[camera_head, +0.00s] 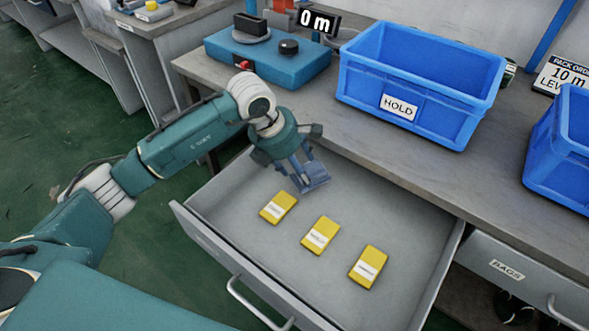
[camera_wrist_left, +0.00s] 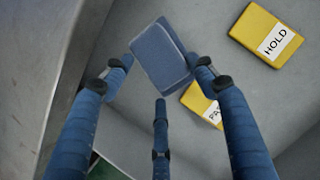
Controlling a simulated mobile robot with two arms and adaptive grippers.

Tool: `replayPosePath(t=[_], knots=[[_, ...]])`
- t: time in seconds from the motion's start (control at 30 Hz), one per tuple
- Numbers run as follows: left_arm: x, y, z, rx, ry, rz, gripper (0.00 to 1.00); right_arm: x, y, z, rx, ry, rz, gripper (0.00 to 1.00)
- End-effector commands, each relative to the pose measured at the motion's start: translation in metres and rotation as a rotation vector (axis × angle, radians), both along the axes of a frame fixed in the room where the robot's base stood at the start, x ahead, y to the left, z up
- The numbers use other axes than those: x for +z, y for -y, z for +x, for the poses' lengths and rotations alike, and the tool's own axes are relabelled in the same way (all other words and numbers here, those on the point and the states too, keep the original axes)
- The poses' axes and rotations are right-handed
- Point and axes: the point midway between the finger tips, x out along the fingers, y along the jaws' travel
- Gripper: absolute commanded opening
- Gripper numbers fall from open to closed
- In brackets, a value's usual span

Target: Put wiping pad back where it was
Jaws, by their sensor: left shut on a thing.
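The wiping pad is a flat blue-grey block (camera_wrist_left: 160,55), held between the fingertips of my left gripper (camera_wrist_left: 158,75). In the head view my left gripper (camera_head: 302,168) reaches down into the open drawer (camera_head: 232,205), at its back, with the pad (camera_head: 317,180) under its fingers. The gripper is shut on the pad. I cannot tell whether the pad touches the drawer floor. My right gripper is not in view.
Three yellow labelled blocks (camera_head: 320,235) lie in a diagonal row in the drawer; the nearest is just below the pad. A blue HOLD crate (camera_head: 400,105) and a blue device (camera_head: 268,58) stand on the bench (camera_head: 350,140).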

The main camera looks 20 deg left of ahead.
Motion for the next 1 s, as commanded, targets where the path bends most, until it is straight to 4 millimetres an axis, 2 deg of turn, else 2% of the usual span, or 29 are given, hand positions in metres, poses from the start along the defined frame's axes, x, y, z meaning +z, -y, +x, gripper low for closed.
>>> replayPosePath(t=[0.1, 0.2, 0.27, 0.5, 0.87, 0.9, 0.97, 1.0], knots=[[0.0, -0.013, 0.013, 0.001, 0.0, -0.001, 0.33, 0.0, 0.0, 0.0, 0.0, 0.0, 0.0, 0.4], [0.0, -0.017, 0.017, -0.002, 0.002, -0.001, 0.33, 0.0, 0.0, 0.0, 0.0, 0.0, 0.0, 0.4], [-0.003, -0.018, 0.017, -0.001, 0.0, -0.001, 0.33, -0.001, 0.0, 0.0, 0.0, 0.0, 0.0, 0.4], [-0.033, -0.017, 0.016, -0.002, -0.002, -0.002, 0.33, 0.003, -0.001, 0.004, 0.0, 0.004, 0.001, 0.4], [-0.036, -0.018, 0.017, -0.002, 0.001, 0.0, 0.33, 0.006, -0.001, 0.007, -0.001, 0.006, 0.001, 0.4], [-0.036, -0.018, 0.017, -0.002, 0.001, 0.0, 0.65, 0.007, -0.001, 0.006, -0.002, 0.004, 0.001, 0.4], [-0.036, -0.017, 0.017, -0.002, 0.0, 0.0, 0.77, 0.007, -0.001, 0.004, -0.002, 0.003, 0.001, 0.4], [-0.036, -0.017, 0.017, -0.002, 0.0, 0.0, 0.77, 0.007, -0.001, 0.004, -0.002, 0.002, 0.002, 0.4]])
